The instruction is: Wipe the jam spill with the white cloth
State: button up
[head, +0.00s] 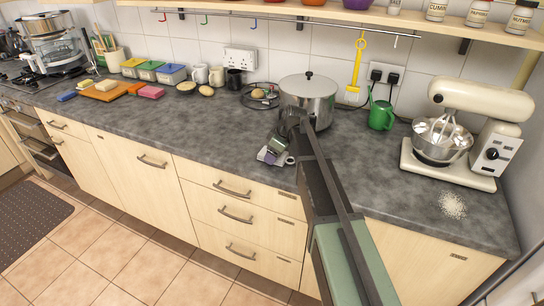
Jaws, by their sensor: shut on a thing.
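My gripper (274,147) is low over the grey worktop near its front edge, in front of the steel pot. It is shut on the white cloth (264,156), which shows as a small pale patch beneath and beside the fingers, at the worktop surface. Most of the cloth is hidden by the gripper. I cannot make out a jam spill; it may be hidden under the cloth or gripper. A pale, grainy spill (452,205) lies on the worktop at the right, in front of the mixer.
A lidded steel pot (308,100) stands just behind my gripper. A green watering can (381,114) and a cream stand mixer (470,120) stand to the right. Mugs, tins and a chopping board (104,92) line the back left. The worktop (190,125) left of my gripper is clear.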

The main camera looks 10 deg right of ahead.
aim_at(267, 165)
jog(key=shift+r, duration=0.15)
jog(key=shift+s+a+f, duration=0.1)
jog(key=shift+s+a, duration=0.5)
jog(key=shift+s, duration=0.3)
jog(key=shift+s+a+f, duration=0.1)
jog(key=shift+s+a, duration=0.5)
jog(key=shift+s, duration=0.25)
jog(key=shift+r, duration=0.1)
notch_tip(267, 165, up, 6)
jog(key=p, duration=0.6)
jog(key=shift+w, duration=0.1)
notch_tip(267, 165, up, 3)
jog(key=p, duration=0.3)
